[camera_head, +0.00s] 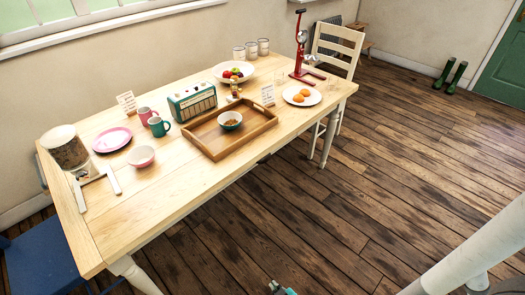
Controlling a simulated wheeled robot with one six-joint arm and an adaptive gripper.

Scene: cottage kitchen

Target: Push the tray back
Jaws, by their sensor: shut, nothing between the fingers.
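The wooden tray (211,153) lies flat on the light wooden table (177,184), close to its front edge, and sits at a slant. A small part of my gripper (276,287) shows at the bottom edge, low in front of the table and well apart from the tray. It is shut and empty; most of it is cut off by the frame.
A teal radio (192,101) stands just behind the tray's left part. A green mug (159,126) is to its left, and a small bottle (234,86) and card (267,95) are behind and right. A plate of oranges (302,95) is to the right. Floor in front is clear.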

